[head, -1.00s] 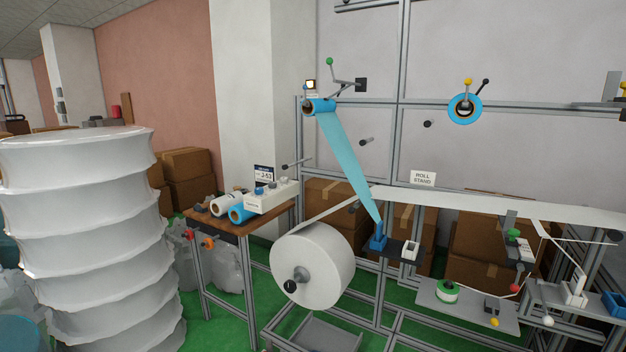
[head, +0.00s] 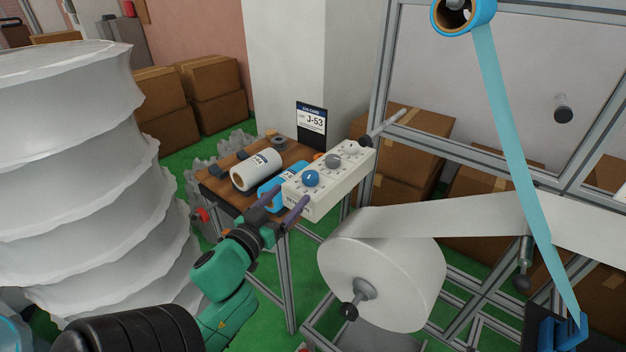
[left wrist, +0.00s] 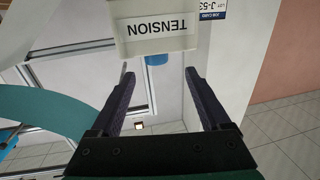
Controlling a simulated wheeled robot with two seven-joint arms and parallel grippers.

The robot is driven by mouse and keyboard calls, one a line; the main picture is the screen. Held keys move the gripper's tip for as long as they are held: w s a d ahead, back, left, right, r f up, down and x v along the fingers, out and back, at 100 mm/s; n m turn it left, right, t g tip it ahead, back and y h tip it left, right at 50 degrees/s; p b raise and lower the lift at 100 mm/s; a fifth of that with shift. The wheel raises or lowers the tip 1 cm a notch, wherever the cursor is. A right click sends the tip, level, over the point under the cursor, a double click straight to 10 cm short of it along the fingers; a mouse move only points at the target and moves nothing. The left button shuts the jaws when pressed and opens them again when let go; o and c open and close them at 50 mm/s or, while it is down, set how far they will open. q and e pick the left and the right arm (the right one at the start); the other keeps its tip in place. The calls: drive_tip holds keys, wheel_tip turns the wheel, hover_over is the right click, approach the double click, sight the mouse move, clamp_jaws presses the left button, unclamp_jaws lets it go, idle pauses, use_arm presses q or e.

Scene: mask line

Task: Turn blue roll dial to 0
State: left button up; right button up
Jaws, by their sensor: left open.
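The blue dial (head: 310,178) is the nearest of several dials on the white tension box (head: 325,185), at the corner of the wooden table. Its pointer setting is too small to read. My left gripper (head: 284,203) is open and empty, with its two dark fingers pointing at the box just in front of and below the blue dial. In the left wrist view the open fingers (left wrist: 160,88) point at the box's TENSION face (left wrist: 165,27), which appears upside down. Part of the blue dial (left wrist: 157,60) shows between and beyond the fingertips. My right gripper is not in view.
A job card (head: 311,125) stands behind. A large white roll (head: 385,265) hangs right of my left arm; stacked white rolls (head: 70,170) stand left.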

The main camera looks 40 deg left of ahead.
sight(303, 193)
use_arm(q)
drive_tip(key=w, duration=0.2)
drive_tip(key=w+r+p, duration=0.1)
drive_tip(key=w, duration=0.2)
drive_tip(key=shift+w+r, duration=0.15)
drive_tip(key=shift+w, duration=0.05)
drive_tip(key=w, duration=0.2)
drive_tip(key=w+a, duration=0.1)
drive_tip(key=w, duration=0.1)
drive_tip(key=w+a+f+p, duration=0.1)
drive_tip(key=w, duration=0.2)
drive_tip(key=shift+w+d+r, duration=0.1)
drive_tip(key=shift+w, duration=0.05)
clamp_jaws()
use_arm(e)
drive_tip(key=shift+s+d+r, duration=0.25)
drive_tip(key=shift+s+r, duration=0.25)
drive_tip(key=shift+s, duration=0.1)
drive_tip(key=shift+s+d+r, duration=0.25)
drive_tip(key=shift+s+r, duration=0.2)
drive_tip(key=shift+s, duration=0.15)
